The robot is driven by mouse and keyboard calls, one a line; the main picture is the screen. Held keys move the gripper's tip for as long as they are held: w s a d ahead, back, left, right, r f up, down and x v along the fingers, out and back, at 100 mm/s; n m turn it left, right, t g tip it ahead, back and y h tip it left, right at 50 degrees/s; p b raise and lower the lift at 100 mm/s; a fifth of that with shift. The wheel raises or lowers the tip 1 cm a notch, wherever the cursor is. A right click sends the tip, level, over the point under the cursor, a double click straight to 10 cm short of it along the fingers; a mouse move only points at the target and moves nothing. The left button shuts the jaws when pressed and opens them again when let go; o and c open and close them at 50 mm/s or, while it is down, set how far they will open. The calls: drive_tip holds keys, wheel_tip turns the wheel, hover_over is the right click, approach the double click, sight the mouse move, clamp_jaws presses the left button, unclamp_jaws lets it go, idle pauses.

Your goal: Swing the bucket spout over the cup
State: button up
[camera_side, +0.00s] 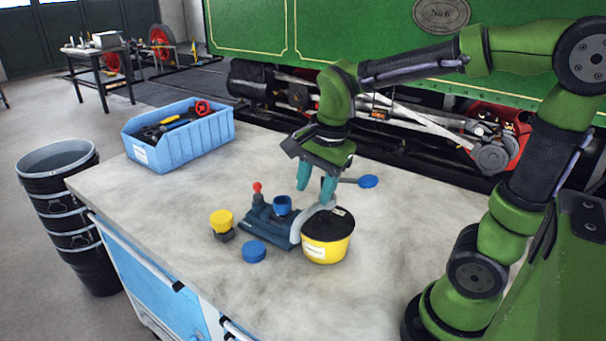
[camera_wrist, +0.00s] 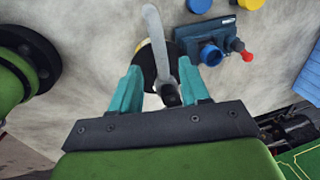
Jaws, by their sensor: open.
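The yellow bucket (camera_side: 327,249) with a black top stands at the front right of the workbench. Its pale grey curved spout (camera_side: 297,230) runs from the top and bends down at the bucket's left side. The blue cup (camera_side: 283,206) sits on a dark base plate left of the bucket. In the wrist view the spout (camera_wrist: 158,40) points up the picture, apart from the cup (camera_wrist: 210,55), which lies to its right. My gripper (camera_side: 314,194) is open above the bucket; in the wrist view its teal fingers (camera_wrist: 160,75) lie either side of the spout, contact unclear.
A red-knobbed lever (camera_side: 258,188) stands on the base plate (camera_side: 262,228). A yellow-topped block (camera_side: 221,222) and a blue disc (camera_side: 254,252) are nearby. A blue tool bin (camera_side: 180,140) occupies the back left.

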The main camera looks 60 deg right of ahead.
sight(310, 209)
drive_tip(key=f, duration=0.2)
drive_tip(key=w+f, duration=0.1)
drive_tip(key=f, duration=0.2)
clamp_jaws()
idle(0.3)
